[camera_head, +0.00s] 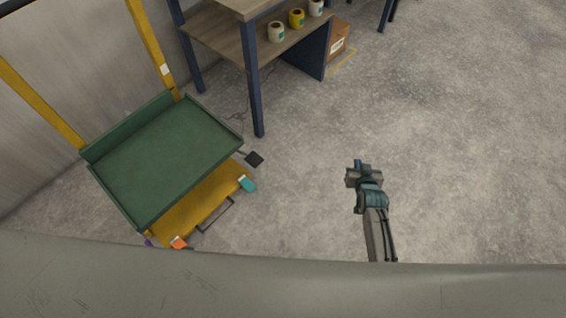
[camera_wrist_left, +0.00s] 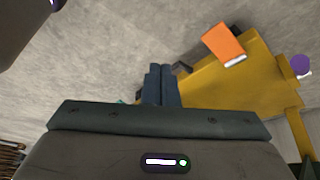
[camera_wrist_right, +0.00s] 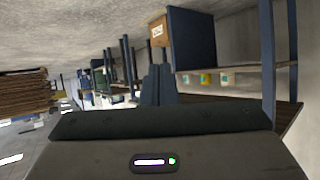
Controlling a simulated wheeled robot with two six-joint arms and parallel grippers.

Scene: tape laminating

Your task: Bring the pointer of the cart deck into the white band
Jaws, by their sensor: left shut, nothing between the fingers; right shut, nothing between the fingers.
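The cart's green deck (camera_head: 165,158) sits low between two yellow uprights (camera_head: 148,45) at the left of the head view. A small white patch (camera_head: 165,70) shows on the right upright; I cannot tell whether it is the band, and I make out no pointer. A black pedal (camera_head: 254,159), a teal pedal (camera_head: 247,184) and an orange pedal (camera_head: 179,242) stick out by the yellow base. My left gripper (camera_wrist_left: 160,75) is shut and empty, near the yellow base and orange pedal (camera_wrist_left: 224,42) in its wrist view. My right gripper (camera_head: 361,168) is shut and empty, right of the cart.
A wooden bench with blue legs (camera_head: 253,85) stands behind the cart, with tape rolls (camera_head: 297,18) on its shelf. A cardboard box (camera_head: 339,38) is on the floor beside it. A purple pedal (camera_wrist_left: 300,65) shows beyond the orange one. The concrete floor at the right is clear.

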